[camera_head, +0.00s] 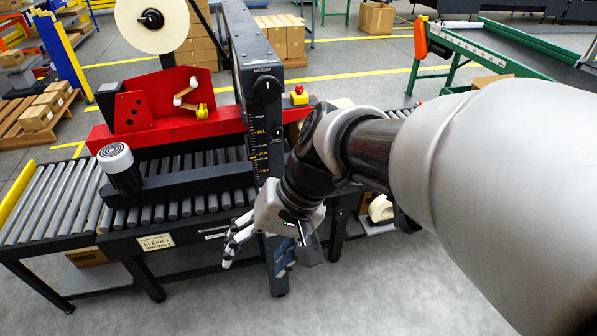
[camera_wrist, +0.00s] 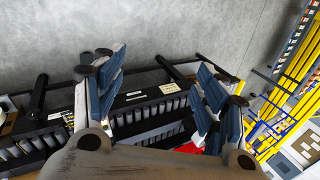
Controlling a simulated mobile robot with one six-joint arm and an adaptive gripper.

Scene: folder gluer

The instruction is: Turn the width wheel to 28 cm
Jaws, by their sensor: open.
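My gripper (camera_head: 256,247) is open and empty, hanging in front of the machine's roller bed beside the lower end of the black column (camera_head: 245,60). In the wrist view its two blue-padded fingers (camera_wrist: 160,100) are spread apart with nothing between them. The column is marked HEIGHT and carries a knob and a scale, too small to read surely. A cream round part (camera_head: 380,208) shows partly behind my arm, low on the machine's right side; I cannot tell whether it is the width wheel. No width scale or pointer can be read.
The roller bed (camera_head: 60,205) runs across the machine's front, with a black bar and white-topped cylinder (camera_head: 115,158) on it. A red housing (camera_head: 150,105) and a tape reel (camera_head: 150,20) stand behind. A label plate (camera_head: 156,242) is on the front rail. The grey floor in front is clear.

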